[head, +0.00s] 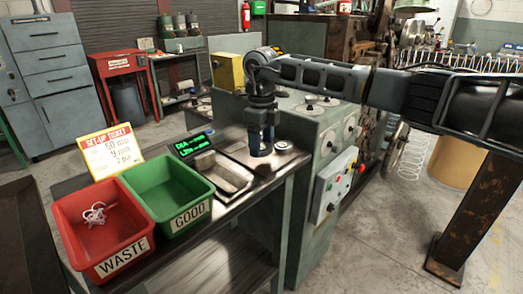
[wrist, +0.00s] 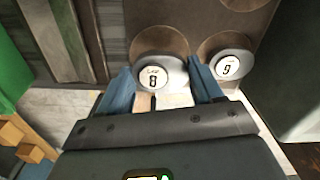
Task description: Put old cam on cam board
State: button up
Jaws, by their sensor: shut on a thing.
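My gripper (head: 261,143) points down over the bench beside the green bin. In the wrist view, my gripper (wrist: 165,90) has its blue fingers on either side of a pale round cam marked 8 (wrist: 153,77), and is shut on it. A second round cam (wrist: 229,66), whose label looks like a 9 or 6, stands just right of the right finger. It also shows in the head view (head: 282,147). Both are at a brown board (wrist: 198,14) with round tan marks, which I take for the cam board. I cannot tell whether the held cam touches the board.
A red WASTE bin (head: 110,232) holding pale wire scraps and a green GOOD bin (head: 170,190) stand to the left. A metal tray (head: 222,174) and a green-lit display (head: 193,144) are close by. The grey-green machine (head: 325,125) stands right behind the bench.

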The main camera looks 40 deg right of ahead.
aim_at(262, 146)
jog(key=shift+f, duration=1.5)
jog(key=shift+f, duration=0.15)
jog(key=o, duration=1.2)
notch_tip(262, 146, up, 12)
jog(key=b, duration=0.1)
jog(key=shift+r, duration=0.2)
